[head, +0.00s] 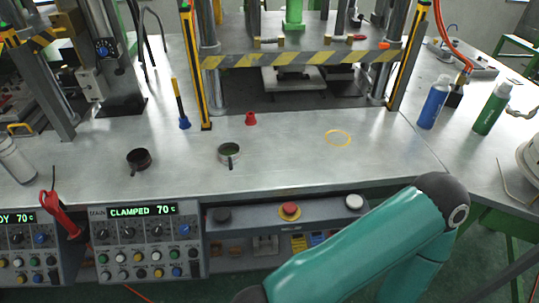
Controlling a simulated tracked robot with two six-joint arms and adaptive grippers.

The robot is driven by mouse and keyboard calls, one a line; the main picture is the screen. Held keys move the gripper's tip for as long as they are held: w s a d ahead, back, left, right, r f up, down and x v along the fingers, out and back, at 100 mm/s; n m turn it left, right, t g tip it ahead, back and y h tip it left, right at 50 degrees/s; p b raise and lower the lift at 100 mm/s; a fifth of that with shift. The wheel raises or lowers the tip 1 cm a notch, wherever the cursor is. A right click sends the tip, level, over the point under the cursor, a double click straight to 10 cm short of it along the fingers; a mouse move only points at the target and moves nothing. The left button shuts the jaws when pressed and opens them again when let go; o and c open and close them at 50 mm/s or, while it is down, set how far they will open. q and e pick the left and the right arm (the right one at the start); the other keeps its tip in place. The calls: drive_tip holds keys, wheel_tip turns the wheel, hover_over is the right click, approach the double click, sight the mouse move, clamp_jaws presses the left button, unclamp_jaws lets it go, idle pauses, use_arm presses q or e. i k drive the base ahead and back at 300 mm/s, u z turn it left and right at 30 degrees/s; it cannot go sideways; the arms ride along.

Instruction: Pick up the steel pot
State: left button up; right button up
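A small round steel pot (237,156) with green inside and a short dark handle at its front sits upright on the metal bench (290,175), near the middle. A darker small round pot (138,162) stands to its left. At the right edge, a larger pale metal vessel (531,150) is cut off by the frame. I cannot tell for sure which of these is the task's pot. A teal arm of mine crosses the lower right, in front of the bench. Neither gripper shows.
A press with yellow-black striped guards (300,60) stands behind. A small red cup (251,119) and a yellow ring (338,138) lie nearby. Blue (434,105) and green (491,112) bottles stand right. Control panels (150,240) line the front edge. The bench between pot and ring is clear.

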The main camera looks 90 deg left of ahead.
sight(229, 153)
drive_tip(key=z, duration=0.35)
drive_tip(key=i, duration=0.45)
drive_tip(key=u, duration=0.7)
drive_tip(key=k, duration=0.15)
drive_tip(key=u, duration=1.8)
drive_tip(key=i, duration=0.15)
drive_tip(key=u, duration=1.95)
